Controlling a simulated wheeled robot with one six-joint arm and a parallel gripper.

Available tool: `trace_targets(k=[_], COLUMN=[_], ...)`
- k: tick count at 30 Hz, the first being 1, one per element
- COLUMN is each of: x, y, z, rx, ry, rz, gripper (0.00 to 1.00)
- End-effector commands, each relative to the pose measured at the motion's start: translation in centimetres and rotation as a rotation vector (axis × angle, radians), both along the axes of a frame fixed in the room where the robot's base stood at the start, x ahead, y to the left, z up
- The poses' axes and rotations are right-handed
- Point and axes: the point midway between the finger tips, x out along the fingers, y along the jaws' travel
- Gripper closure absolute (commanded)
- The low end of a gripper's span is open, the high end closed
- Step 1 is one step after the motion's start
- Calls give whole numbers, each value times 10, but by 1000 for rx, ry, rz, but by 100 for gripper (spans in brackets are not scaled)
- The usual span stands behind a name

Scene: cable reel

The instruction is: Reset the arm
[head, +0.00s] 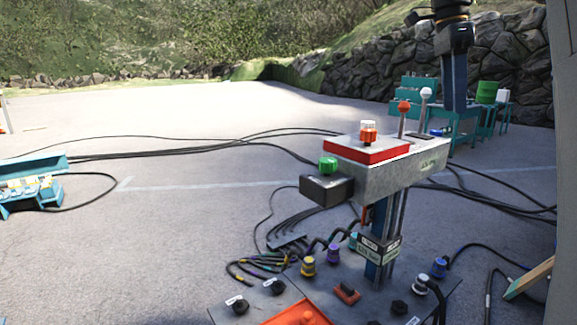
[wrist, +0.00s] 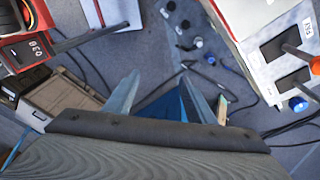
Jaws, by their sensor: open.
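My gripper (wrist: 162,95) is open and empty in the wrist view, its two pale blue-grey fingers spread apart over the ground. In the head view my gripper (head: 454,100) hangs down at the upper right, behind and to the right of the control box in the picture, and seems clear of it. The grey control box (head: 400,178) stands on a post and has a red top plate, a green button, a red-and-white knob and two levers. Part of a light box with switch slots (wrist: 285,50) shows at the right of the wrist view.
A base panel (head: 260,300) with several coloured connectors and cables lies below the control box. Teal tables (head: 460,128) stand behind my gripper. A teal bench (head: 35,180) is at the left. In the wrist view, a red device (wrist: 32,52) and a brownish case (wrist: 65,100) are at left.

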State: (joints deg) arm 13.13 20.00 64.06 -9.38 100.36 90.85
Motion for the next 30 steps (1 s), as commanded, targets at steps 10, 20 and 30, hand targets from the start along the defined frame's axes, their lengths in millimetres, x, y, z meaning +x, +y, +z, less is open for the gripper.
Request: trace_targets(k=[10,20,30], x=[3,-15,-113], y=[21,67,139], z=[-53,-155,-306], rx=[35,89,125], ry=[5,0,-27], rz=[239,696,1399], gripper=[50,50,50])
